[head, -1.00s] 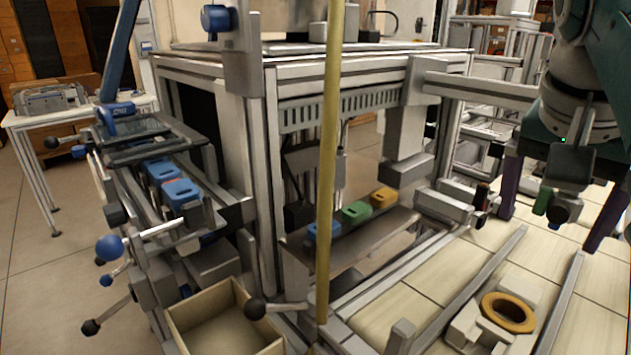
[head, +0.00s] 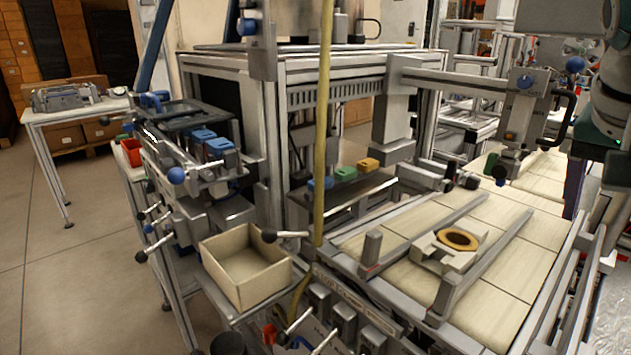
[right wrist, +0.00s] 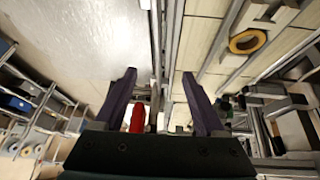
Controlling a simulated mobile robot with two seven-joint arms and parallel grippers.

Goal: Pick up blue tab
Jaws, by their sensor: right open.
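A blue tab (head: 321,184) sits at the near left end of a row on a metal ledge in the machine opening, beside a green tab (head: 346,173) and a yellow tab (head: 369,164). More blue tabs (head: 203,135) (head: 220,147) lie on the rack at the left. My right arm is at the upper right of the head view, well away from the tabs, with its gripper mostly cut off. In the right wrist view my right gripper (right wrist: 159,75) has two purple fingers spread apart with nothing held. My left gripper is out of view.
An empty open box (head: 246,268) stands in front of the machine. A yellow upright pole (head: 322,120) rises just before the blue tab. An orange-brown tape reel (head: 458,240) lies in a holder between rails on the right bench. Lever handles stick out at the left.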

